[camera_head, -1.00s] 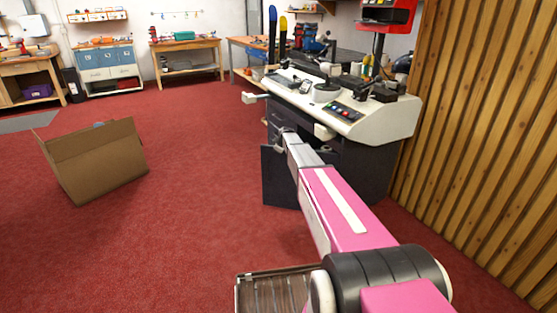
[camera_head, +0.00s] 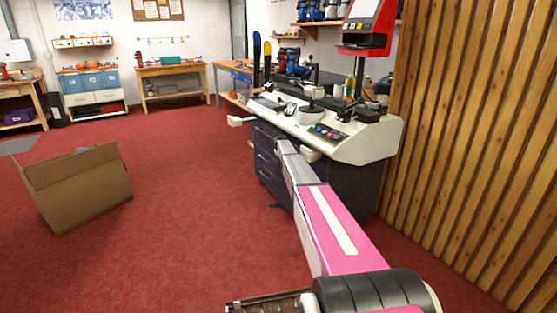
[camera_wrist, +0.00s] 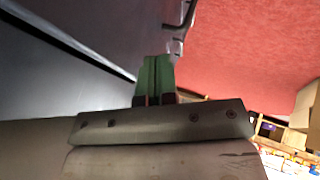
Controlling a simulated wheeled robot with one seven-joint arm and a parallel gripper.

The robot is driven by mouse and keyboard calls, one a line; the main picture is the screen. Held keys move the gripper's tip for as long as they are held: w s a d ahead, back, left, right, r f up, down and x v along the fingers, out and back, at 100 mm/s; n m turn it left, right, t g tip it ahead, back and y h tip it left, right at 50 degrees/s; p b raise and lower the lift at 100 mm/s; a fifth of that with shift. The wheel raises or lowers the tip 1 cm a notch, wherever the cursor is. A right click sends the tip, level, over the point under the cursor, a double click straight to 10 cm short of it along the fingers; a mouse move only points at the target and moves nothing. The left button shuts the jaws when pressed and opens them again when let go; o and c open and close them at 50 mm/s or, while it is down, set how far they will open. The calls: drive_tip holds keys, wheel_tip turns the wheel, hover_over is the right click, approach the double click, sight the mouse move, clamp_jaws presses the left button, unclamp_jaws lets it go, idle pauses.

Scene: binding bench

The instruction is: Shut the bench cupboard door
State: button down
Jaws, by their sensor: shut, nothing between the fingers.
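The binding bench (camera_head: 365,148) stands right of centre in the head view, with a pale top and a dark base. My arm runs across its front and hides much of the cupboard. The door's dark panel, seen sticking out earlier, is largely hidden now, and I cannot tell how far open it is. In the wrist view a dark panel (camera_wrist: 105,25), which looks like the door, fills the upper left, with a handle (camera_wrist: 187,14) near its right edge. My gripper (camera_wrist: 157,62) is shut and empty, close to this panel; I cannot tell whether it touches.
Dark drawers (camera_head: 266,160) show in the bench's base, left of my arm. An open cardboard box (camera_head: 80,187) stands on the red carpet at left. A slatted wood wall (camera_head: 470,150) closes off the right. The carpet between box and bench is clear.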

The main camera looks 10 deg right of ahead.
drive_tip(key=shift+w+d, duration=0.35)
drive_tip(key=shift+d, duration=0.35)
drive_tip(key=s+a+r, duration=0.6)
drive_tip(key=a+r, duration=0.1)
drive_tip(key=r, duration=0.1)
drive_tip(key=s+a+f+m+g+y, duration=0.1)
drive_tip(key=s+a, duration=0.3)
drive_tip(key=s, duration=1.8)
drive_tip(key=s+a+f+m+g, duration=0.2)
drive_tip(key=s+a+f+g, duration=0.1)
drive_tip(key=s, duration=1.9)
drive_tip(key=s+a+f+m+g+y, duration=0.1)
drive_tip(key=s+a+f+m+g, duration=0.1)
drive_tip(key=s, duration=2)
drive_tip(key=a+f+g, duration=0.1)
drive_tip(key=a, duration=0.1)
drive_tip(key=shift+s+a+y, duration=0.3)
drive_tip(key=shift+s+a, duration=0.05)
